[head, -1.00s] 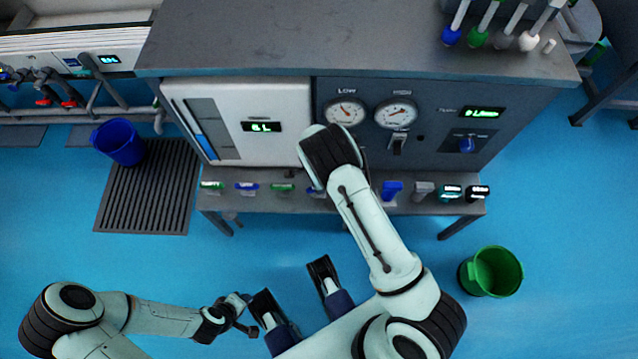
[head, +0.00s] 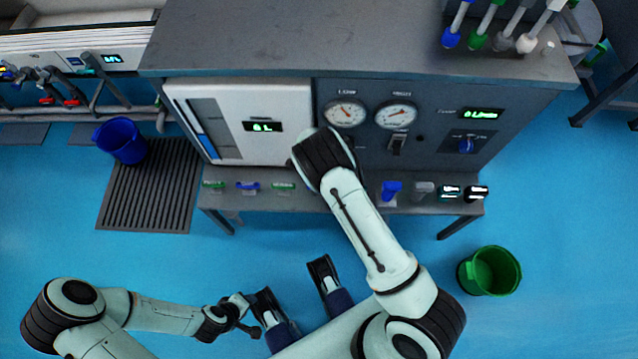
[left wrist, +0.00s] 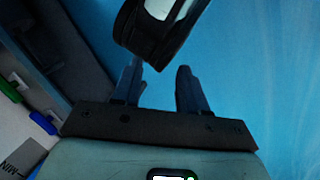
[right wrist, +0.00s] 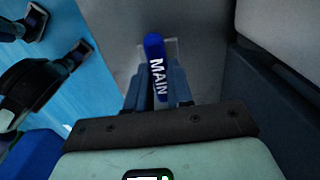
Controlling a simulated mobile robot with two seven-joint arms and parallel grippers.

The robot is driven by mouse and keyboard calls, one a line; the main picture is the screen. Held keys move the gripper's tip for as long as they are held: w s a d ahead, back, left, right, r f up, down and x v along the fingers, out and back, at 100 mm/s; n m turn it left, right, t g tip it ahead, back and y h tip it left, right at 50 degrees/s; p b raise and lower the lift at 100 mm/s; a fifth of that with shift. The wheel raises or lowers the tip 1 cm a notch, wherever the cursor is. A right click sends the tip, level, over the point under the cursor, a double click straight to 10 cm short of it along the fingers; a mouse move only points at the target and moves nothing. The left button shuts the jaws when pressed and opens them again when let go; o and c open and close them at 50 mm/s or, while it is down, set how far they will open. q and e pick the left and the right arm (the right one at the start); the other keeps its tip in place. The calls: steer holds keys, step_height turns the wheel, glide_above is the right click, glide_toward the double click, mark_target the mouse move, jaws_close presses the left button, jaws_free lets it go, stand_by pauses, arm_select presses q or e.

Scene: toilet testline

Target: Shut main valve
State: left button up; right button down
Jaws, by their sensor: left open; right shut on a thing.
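The main valve's blue handle (right wrist: 155,60), marked MAIN in white, stands between the fingers of my right gripper (right wrist: 156,78) in the right wrist view. The gripper is shut on it. In the head view my right arm covers this handle and the gripper, at the middle of the low shelf in front of the panel. My left gripper (left wrist: 158,75) is open with nothing between its fingers. In the head view it is low at the left (head: 240,318), over the floor and far from the valve.
Other handles line the shelf (head: 320,200): green (head: 213,184), blue (head: 248,186) and green (head: 284,186) left of my arm, blue (head: 391,190) and grey (head: 423,188) right of it. A blue bucket (head: 120,141) and a green bucket (head: 490,271) stand on the floor.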

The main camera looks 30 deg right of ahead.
steer(key=shift+a, duration=0.1)
steer(key=c, duration=1)
jaws_free()
arm_select(q)
steer(key=s+d+r+g+p, duration=0.1)
steer(key=s+d+r+p, duration=0.1)
steer(key=s+r+p, duration=0.1)
steer(key=shift+s+r+g+h+p, duration=0.35)
steer(key=shift+s+r, duration=0.25)
steer(key=shift+s, duration=0.2)
arm_select(e)
step_height(320, 180, up, 13)
steer(key=shift+r, duration=0.2)
